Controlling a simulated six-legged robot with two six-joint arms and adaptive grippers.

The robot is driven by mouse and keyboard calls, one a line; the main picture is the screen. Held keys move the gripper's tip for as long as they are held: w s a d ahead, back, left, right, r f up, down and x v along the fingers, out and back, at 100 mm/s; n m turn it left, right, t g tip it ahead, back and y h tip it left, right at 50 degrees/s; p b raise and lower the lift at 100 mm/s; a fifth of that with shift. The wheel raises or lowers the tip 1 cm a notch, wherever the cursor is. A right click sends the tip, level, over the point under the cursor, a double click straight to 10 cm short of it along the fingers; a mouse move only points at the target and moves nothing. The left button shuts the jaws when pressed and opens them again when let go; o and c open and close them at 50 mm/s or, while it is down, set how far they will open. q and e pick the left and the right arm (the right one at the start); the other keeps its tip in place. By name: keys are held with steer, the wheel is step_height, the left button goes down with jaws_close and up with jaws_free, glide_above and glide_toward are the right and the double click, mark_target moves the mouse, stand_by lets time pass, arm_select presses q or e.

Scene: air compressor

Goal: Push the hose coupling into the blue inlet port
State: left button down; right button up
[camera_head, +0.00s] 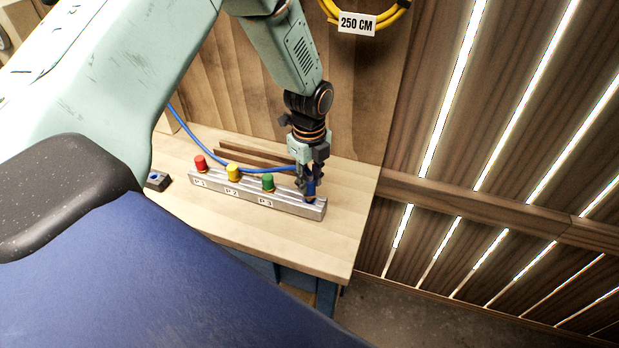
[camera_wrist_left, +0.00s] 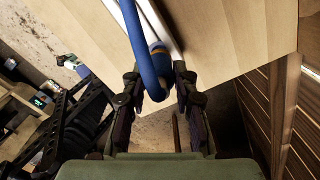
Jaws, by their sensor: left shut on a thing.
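My left gripper (camera_head: 311,185) is over the right end of a metal manifold bar (camera_head: 240,195) on the bench. It is shut on the coupling end of a blue hose (camera_head: 180,122). A small dark blue piece (camera_head: 311,190) shows between and below the fingertips, at the bar's top. In the left wrist view the blue hose (camera_wrist_left: 134,35) curves down to the hose coupling (camera_wrist_left: 158,57) between the two fingers. The fingers cover the blue inlet port, so I cannot tell whether the coupling is seated in it. My right gripper is not in view.
Red (camera_head: 200,163), yellow (camera_head: 233,172) and green (camera_head: 267,182) caps stand on the bar, above labels P1, P2 and P3. A small dark block (camera_head: 157,180) lies left of the bar. The wooden bench (camera_head: 335,240) is clear in front. A slatted wall (camera_head: 500,130) rises at right.

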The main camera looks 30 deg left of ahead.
arm_select(q)
steer(key=shift+f+b, duration=0.7)
steer(key=shift+f, duration=0.3)
steer(key=c, duration=0.7)
jaws_free()
steer(key=shift+r, duration=0.15)
step_height(320, 180, up, 5)
steer(key=p, duration=0.4)
steer(key=shift+r, duration=0.5)
step_height(320, 180, up, 11)
steer(key=shift+f, duration=0.15)
